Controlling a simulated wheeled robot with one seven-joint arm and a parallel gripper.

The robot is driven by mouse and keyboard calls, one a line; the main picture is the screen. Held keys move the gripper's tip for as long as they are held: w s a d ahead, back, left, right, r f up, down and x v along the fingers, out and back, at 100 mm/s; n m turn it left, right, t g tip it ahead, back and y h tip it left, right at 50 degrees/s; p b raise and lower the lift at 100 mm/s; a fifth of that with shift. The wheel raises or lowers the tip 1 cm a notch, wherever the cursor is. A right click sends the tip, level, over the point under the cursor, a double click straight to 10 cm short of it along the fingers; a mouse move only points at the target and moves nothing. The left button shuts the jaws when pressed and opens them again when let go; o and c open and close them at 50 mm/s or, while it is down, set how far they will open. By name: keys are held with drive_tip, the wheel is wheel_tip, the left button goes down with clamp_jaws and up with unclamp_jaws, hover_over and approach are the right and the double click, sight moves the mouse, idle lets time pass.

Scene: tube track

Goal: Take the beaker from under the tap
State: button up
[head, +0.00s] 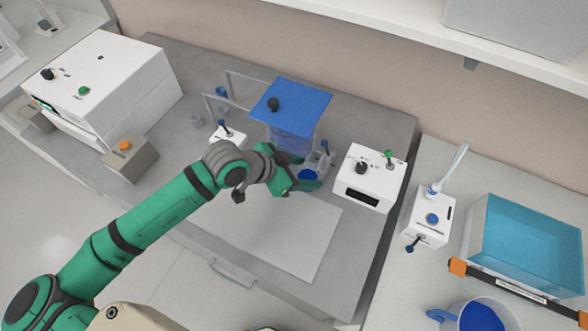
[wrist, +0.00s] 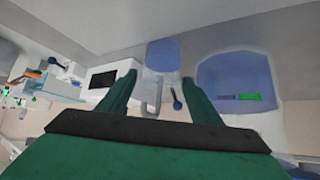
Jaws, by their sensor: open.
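The beaker (head: 307,175) holds blue liquid and stands under the tap (head: 325,150) at the front of a tank of blue liquid with a blue lid (head: 300,97). My gripper (head: 298,184) is open at the beaker, partly covering it in the head view. In the wrist view, which looks upside down, the beaker (wrist: 163,55) shows between and beyond the open fingertips of my gripper (wrist: 160,76). The tap (wrist: 152,95) with its blue lever also shows between the fingers, and the tank (wrist: 237,80) is to the right. I cannot tell whether a finger touches the beaker.
A white box with a dark screen (head: 368,178) stands right of the tap. A small white device with a blue lever (head: 228,136) is left of the tank. A pale mat (head: 270,235) lies clear in front. A jug (head: 482,316) and a teal bath (head: 525,245) are far right.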

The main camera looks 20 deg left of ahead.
sight(315, 173)
drive_tip(key=shift+x, duration=2.75)
drive_tip(key=shift+w+a, duration=0.1)
drive_tip(key=c, duration=0.8)
drive_tip(key=shift+a+r, duration=0.1)
drive_tip(key=shift+a, duration=1.85)
